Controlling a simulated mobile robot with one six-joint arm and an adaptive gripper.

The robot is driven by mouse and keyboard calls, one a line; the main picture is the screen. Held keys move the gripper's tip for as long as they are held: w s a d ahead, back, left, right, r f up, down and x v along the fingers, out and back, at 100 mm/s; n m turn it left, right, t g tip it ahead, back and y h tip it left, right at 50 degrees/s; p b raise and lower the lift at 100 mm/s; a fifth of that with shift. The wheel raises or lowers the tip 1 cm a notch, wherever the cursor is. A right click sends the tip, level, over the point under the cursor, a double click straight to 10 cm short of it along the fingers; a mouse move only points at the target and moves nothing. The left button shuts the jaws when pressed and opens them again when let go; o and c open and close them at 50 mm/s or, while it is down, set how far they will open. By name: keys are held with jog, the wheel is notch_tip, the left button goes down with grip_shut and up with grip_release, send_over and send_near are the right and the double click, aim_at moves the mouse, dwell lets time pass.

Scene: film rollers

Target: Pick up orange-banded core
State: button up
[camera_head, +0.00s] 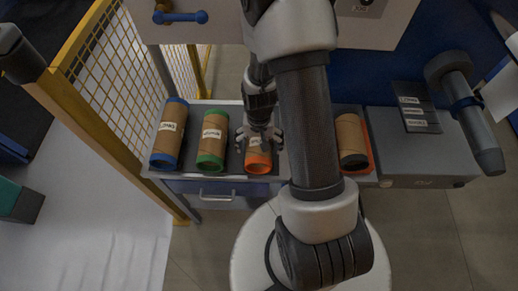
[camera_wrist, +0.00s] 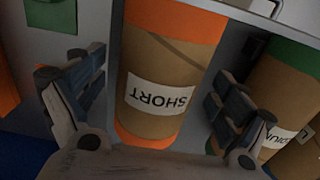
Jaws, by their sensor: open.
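The orange-banded core (camera_head: 258,160) is a brown cardboard tube with orange ends. It lies on the grey bench top between the green-banded core and my arm. In the wrist view the same core (camera_wrist: 160,75) carries a white label reading SHORT, upside down. My gripper (camera_head: 259,138) is above this core. Its two open fingers stand on either side of the core in the wrist view (camera_wrist: 158,95), with visible gaps. I cannot tell from these frames how far down the fingers reach. My arm hides part of the bench to the right.
A green-banded core (camera_head: 212,140) and a blue-banded core (camera_head: 170,133) lie to the left. A black-banded core (camera_head: 351,140) lies right of my arm on an orange piece. A yellow mesh fence (camera_head: 110,80) borders the bench's left. A grey box (camera_head: 430,150) stands right.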

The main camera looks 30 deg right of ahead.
jog(key=shift+f, duration=0.7)
jog(key=shift+c, duration=0.4)
jog(key=c, duration=1.3)
jog(key=shift+r, duration=0.15)
